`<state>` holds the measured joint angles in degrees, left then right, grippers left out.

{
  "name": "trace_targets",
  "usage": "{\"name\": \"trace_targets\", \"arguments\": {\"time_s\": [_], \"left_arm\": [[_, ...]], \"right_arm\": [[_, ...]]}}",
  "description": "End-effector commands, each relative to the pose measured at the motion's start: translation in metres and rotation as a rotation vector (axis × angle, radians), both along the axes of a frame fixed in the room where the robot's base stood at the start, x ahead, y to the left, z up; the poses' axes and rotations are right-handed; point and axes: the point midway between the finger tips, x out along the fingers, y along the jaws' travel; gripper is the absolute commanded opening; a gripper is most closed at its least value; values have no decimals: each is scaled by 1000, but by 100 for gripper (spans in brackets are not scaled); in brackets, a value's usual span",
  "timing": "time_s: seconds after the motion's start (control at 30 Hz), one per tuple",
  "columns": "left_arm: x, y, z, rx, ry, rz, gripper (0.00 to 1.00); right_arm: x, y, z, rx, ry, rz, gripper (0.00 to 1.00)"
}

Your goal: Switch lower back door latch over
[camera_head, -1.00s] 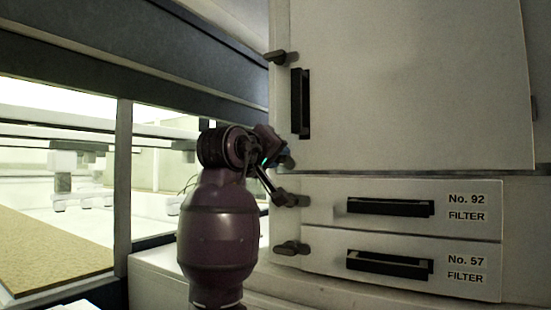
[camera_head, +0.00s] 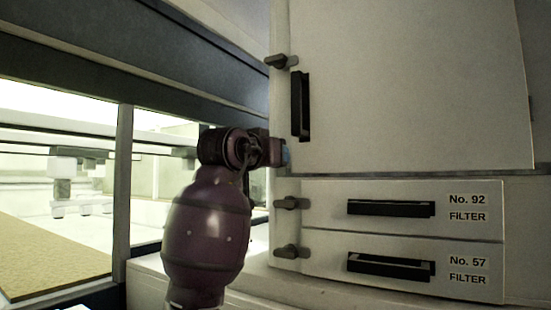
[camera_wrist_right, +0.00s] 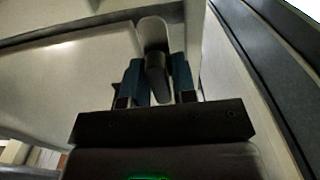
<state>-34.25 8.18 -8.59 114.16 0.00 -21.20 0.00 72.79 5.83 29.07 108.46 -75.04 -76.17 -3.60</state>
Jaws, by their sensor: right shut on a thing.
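The tall cabinet door (camera_head: 410,90) is closed flat against its frame, with a black handle (camera_head: 301,105) near its left edge. The lower door latch is at that edge, hidden behind my right gripper (camera_head: 286,154) in the head view. In the right wrist view, the dark latch lever (camera_wrist_right: 156,70) stands between the two blue fingers of my right gripper (camera_wrist_right: 157,82), which is shut on it. The upper door latch (camera_head: 282,61) is free and points sideways, roughly level. My left gripper is out of view.
Below the door are two drawers, No. 92 (camera_head: 468,208) and No. 57 (camera_head: 470,265), with their own latches (camera_head: 291,203) and (camera_head: 291,252) close under my gripper. A dark beam (camera_head: 160,70) and an open frame with a conveyor lie to the left.

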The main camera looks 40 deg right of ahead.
Motion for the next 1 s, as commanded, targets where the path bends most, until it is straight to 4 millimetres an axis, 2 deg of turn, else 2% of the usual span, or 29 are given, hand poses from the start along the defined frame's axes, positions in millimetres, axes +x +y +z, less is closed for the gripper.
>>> {"name": "trace_targets", "arguments": {"time_s": [0.63, 0.67, 0.73, 1.0], "left_arm": [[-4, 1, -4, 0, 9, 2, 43], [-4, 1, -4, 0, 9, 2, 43], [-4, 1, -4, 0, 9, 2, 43], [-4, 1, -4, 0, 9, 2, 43]], "right_arm": [[0, 0, -1, 17, -44, 0, 2], [0, 0, -1, 17, -44, 0, 30], [0, 0, -1, 16, -43, 0, 41], [0, 0, 0, 14, -44, 0, 43]]}}
